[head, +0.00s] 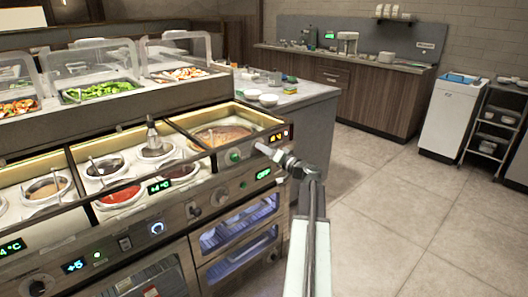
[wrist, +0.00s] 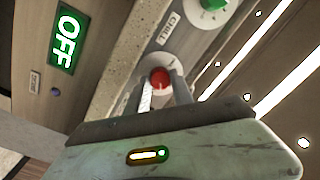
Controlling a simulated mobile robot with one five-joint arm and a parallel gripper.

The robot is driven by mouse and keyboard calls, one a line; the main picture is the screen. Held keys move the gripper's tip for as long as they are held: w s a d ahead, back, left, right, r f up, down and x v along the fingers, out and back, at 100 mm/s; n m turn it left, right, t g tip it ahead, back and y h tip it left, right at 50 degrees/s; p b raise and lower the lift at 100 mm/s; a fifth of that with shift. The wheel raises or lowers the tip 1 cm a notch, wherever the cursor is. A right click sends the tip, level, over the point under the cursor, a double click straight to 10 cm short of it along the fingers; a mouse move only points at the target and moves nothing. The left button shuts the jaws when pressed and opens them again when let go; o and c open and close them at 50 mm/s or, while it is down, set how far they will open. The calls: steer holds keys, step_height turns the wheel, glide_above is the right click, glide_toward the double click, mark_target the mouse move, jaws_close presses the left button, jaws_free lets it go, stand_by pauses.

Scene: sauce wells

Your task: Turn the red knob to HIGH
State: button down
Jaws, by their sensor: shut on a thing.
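The red knob (wrist: 160,77) sits on the counter's front panel in the wrist view, with a pale round plate around it. My gripper (wrist: 163,92) has one finger on each side of the knob and is shut on it. In the head view my gripper (head: 264,149) reaches the right end of the sauce counter's front and hides the red knob. A green display (wrist: 66,38) beside the knob reads OFF; it also shows in the head view (head: 263,174). The knob's pointer and a HIGH mark cannot be made out.
A green knob (wrist: 214,4) is close by on the same panel, and also in the head view (head: 234,156). A label reading CHILL (wrist: 171,29) lies between the knobs. Sauce wells (head: 121,195) line the counter. The tiled floor (head: 400,225) at right is clear.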

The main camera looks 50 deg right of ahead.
steer(key=m, duration=0.5)
stand_by(0.5)
steer(key=c, duration=1.1)
jaws_free()
steer(key=s, duration=0.7)
steer(key=shift+s+a+f, duration=0.2)
steer(key=shift+s+a, duration=0.05)
steer(key=shift+s, duration=0.1)
